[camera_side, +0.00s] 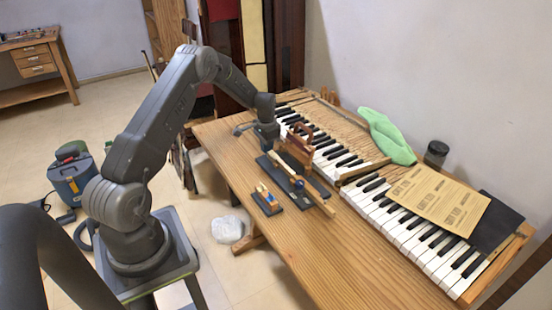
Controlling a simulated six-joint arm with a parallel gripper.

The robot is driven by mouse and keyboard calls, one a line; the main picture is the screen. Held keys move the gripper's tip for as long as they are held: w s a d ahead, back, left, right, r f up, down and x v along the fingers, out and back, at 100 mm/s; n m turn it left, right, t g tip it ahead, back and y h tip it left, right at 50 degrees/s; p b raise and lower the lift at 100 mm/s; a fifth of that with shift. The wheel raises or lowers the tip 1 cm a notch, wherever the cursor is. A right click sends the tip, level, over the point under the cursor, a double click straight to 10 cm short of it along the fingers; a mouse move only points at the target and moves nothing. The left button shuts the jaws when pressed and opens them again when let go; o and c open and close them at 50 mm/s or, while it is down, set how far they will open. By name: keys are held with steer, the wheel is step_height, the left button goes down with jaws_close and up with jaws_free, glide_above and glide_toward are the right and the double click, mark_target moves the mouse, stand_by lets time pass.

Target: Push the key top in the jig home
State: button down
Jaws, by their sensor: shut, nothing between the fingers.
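The jig (318,187) is a dark flat plate on the wooden bench, with a reddish-brown wooden upright frame (298,147) at its far side. A pale wooden key stick (318,202) lies slantwise across the plate, with a small dark-blue part on it. The key top is too small to make out surely. My gripper (268,147) points down at the far left end of the plate, beside the upright frame. It is shut and empty. Its fingertips are small here, and I cannot tell whether they touch anything.
The piano keyboard (420,241) runs along the bench behind the jig. A small dark tray (275,209) with coloured parts sits in front. A green cloth (388,134), a dark jar (436,154) and brown paper sheets (440,196) lie farther right. The bench's front right (345,265) is bare.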

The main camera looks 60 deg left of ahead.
step_height(320, 180, up, 7)
steer(key=shift+a, duration=0.15)
stand_by(0.8)
steer(key=s+d+r+t, duration=0.1)
steer(key=s+d+r, duration=0.2)
steer(key=d+r, duration=0.7)
steer(key=s+d+r+t, duration=0.1)
steer(key=s+d+r, duration=0.2)
steer(key=d+r, duration=0.6)
steer(key=s+d+r+t, duration=0.1)
steer(key=s+d, duration=0.6)
steer(key=s, duration=0.2)
steer(key=s+d+r+t, duration=0.2)
steer(key=s+d, duration=0.5)
steer(key=s, duration=0.3)
steer(key=shift+s+t, duration=0.3)
